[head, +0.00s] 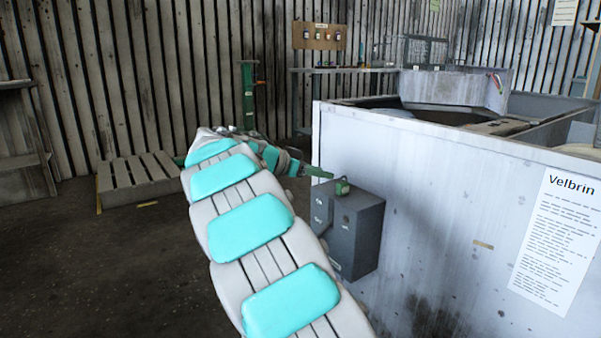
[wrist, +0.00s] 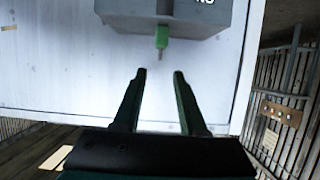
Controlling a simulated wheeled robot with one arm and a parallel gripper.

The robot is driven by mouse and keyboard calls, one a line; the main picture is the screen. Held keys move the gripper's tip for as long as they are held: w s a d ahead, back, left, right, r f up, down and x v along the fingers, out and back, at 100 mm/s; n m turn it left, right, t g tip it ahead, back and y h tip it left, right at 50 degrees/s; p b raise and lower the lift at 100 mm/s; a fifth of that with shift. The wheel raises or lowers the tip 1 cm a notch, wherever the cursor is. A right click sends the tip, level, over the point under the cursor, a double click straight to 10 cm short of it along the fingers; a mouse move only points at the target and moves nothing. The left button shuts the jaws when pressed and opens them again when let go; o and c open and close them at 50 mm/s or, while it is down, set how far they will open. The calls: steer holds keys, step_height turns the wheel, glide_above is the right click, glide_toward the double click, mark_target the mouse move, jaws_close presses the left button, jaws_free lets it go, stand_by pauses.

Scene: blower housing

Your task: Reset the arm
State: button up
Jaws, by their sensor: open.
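My gripper (wrist: 159,73) is open, with two dark green fingers apart and nothing between them in the wrist view. In the head view my arm reaches out from the bottom, and the gripper (head: 325,174) is close to a grey box (head: 355,235) on the side of the white housing (head: 430,210). A small green item (head: 342,187) shows at the top of the box near the fingertips. In the wrist view, a green piece with a thin metal tip (wrist: 162,40) sticks out from the grey box (wrist: 190,22), just beyond the fingertips. I cannot tell whether the fingers touch anything.
The white housing fills the right, with a printed "Velbrin" sheet (head: 558,243) on its side. A wooden pallet (head: 138,182) lies on the floor at the left. A green post (head: 248,95) and a wall board (head: 319,36) stand behind. The floor at front left is clear.

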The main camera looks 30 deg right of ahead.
steer(key=s+a+f+n+g+y+p, duration=0.1)
steer(key=s+a+f+n+y+p, duration=0.2)
steer(key=s+a, duration=0.7)
steer(key=s+a+f+n+g+y+p, duration=0.1)
steer(key=s+a+f+n+y+p, duration=0.2)
steer(key=s, duration=1.5)
steer(key=s+a+f+n+y+p, duration=0.4)
steer(key=s+a+n+y, duration=0.3)
steer(key=s+a+n, duration=0.4)
steer(key=s+a+p, duration=0.1)
steer(key=s+a, duration=0.3)
steer(key=a, duration=0.2)
steer(key=shift+g+p, duration=0.4)
